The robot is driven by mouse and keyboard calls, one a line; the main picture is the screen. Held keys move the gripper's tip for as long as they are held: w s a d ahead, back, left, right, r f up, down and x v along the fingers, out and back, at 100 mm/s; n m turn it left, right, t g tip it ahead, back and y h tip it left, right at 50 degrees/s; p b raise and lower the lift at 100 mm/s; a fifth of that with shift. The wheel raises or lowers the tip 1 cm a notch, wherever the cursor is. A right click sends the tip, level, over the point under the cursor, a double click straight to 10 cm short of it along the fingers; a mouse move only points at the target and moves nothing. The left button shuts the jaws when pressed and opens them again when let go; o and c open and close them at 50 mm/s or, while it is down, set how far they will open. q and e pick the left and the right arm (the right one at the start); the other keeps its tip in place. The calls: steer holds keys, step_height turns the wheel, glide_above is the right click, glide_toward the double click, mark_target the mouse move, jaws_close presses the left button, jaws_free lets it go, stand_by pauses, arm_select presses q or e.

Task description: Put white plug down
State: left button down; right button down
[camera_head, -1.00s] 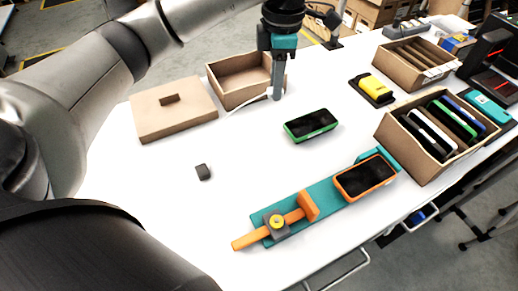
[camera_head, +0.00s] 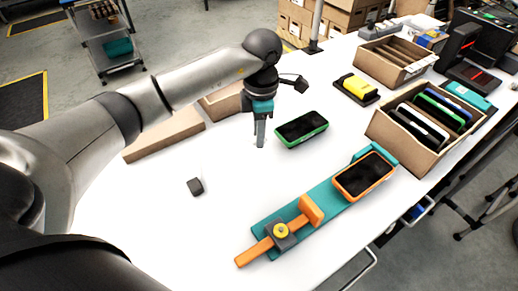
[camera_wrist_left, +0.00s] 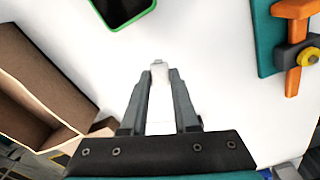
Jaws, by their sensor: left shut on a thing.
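My left gripper (camera_head: 260,144) points down over the white table, left of the green-cased phone (camera_head: 302,129). In the left wrist view its two fingers (camera_wrist_left: 158,72) are shut on the white plug (camera_wrist_left: 160,98), a pale piece between them. In the head view the plug is hidden or too small to make out. Whether it touches the table I cannot tell. My right gripper is in neither view.
An open carton (camera_wrist_left: 40,80) and a cardboard lid (camera_head: 165,135) lie left of the gripper. A small dark block (camera_head: 195,186) sits front left. A teal fixture (camera_head: 327,205) holds an orange-cased phone (camera_head: 364,177). Bare white table lies between block and fixture.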

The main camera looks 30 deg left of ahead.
mark_target(259, 157)
arm_select(q)
steer(key=shift+f+b, duration=0.35)
steer(key=shift+f, duration=2.35)
steer(key=shift+f, duration=0.15)
steer(key=c, duration=0.7)
jaws_free()
steer(key=shift+r, duration=0.3)
step_height(259, 157, up, 12)
steer(key=shift+w+d+f+p, duration=0.1)
steer(key=shift+w+p, duration=0.05)
steer(key=shift+p, duration=0.6)
